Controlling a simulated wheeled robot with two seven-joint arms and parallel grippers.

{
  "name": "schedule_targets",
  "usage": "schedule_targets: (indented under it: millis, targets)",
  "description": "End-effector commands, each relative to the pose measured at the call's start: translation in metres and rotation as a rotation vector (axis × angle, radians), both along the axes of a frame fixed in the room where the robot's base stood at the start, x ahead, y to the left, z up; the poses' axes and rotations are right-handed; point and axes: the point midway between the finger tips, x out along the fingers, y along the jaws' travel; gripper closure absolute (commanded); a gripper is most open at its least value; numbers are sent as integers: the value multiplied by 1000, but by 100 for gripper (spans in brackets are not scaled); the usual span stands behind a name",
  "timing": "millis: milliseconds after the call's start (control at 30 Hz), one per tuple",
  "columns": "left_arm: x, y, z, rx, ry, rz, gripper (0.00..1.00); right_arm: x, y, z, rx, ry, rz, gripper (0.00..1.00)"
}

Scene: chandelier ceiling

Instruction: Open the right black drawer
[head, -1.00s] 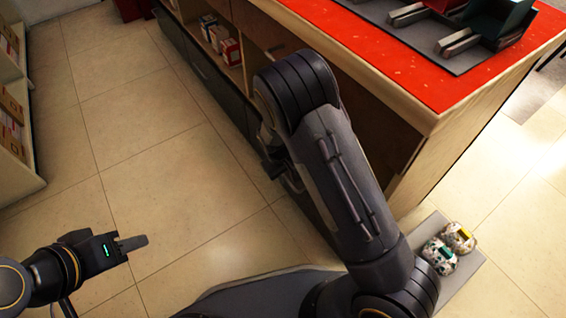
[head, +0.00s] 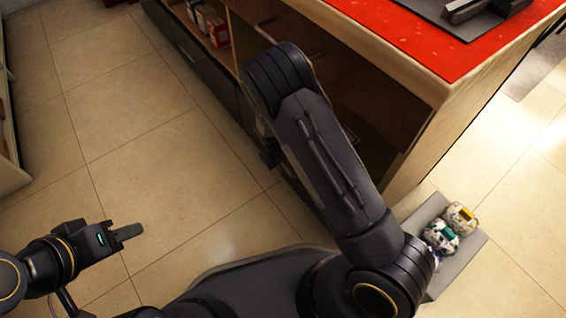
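The counter's dark lower front runs along its base. A black drawer front (head: 191,50) shows at the left of it, and the right black drawer (head: 244,112) is mostly hidden behind my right arm. I cannot make out whether it stands open. A dark part of my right gripper (head: 271,152) seems to show beside the arm, close to the drawer front; its fingers are hidden and contact cannot be told. My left gripper (head: 127,233) is over the floor at the lower left, well away from the counter; its fingers overlap in this view.
The counter has a red top (head: 400,35) and open shelves holding small boxes (head: 214,28). Two patterned objects (head: 450,228) lie on a grey mat (head: 462,262) at the right. A pale shelf unit (head: 10,175) stands at the left edge. The tiled floor between is clear.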

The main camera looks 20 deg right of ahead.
Motion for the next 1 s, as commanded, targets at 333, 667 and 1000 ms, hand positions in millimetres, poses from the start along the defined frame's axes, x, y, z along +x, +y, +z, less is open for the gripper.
schedule_targets:
  millis: [333,667,1000]
  targets:
    - [0,0,0,0,0,0,64,0,0,1,0,0,-1,100]
    - [0,0,1,0,0,0,64,0,1,1,0,0,0,100]
    - [0,0,7,0,0,0,64,-13,36,2,0,1,4,100]
